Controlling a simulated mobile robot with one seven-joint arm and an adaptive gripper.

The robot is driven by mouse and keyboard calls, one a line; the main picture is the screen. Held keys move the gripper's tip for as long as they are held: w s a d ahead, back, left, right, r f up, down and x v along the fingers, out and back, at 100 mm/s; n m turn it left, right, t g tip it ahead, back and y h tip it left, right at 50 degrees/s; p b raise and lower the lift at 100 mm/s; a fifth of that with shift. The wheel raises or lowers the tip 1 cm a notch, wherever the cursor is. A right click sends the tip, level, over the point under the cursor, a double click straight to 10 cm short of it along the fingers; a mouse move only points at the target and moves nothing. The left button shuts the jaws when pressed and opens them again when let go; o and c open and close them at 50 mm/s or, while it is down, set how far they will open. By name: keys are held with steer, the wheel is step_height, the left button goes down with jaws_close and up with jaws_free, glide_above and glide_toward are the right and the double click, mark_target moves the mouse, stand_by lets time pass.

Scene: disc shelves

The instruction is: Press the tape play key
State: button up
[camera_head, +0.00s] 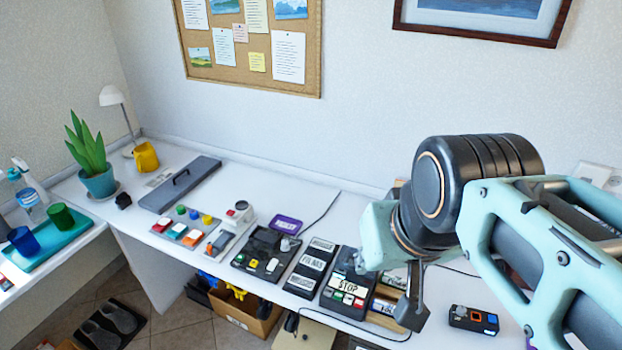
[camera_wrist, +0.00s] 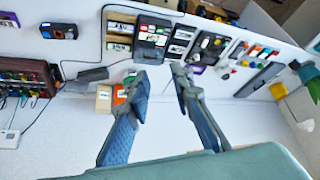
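A dark device with a "STOP" label and a row of small coloured keys (camera_head: 345,292) sits near the table's front edge; it looks like the tape player, but I cannot read which key is play. In the wrist view the same device (camera_wrist: 153,35) lies beyond the fingertips. My gripper (camera_wrist: 160,76) is open and empty, its two fingers apart. In the head view my gripper (camera_head: 412,312) hangs just right of the device, partly seen edge-on, and apart from its keys as far as I can tell. My arm hides the area behind.
Left of the device are a panel with white labels (camera_head: 311,265) and a black device with small keys (camera_head: 265,252). A small black box with coloured buttons (camera_head: 473,319) lies to the right. A wooden rack (camera_wrist: 28,75) shows in the wrist view. The white tabletop behind is mostly clear.

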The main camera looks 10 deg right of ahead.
jaws_close()
stand_by(1.1)
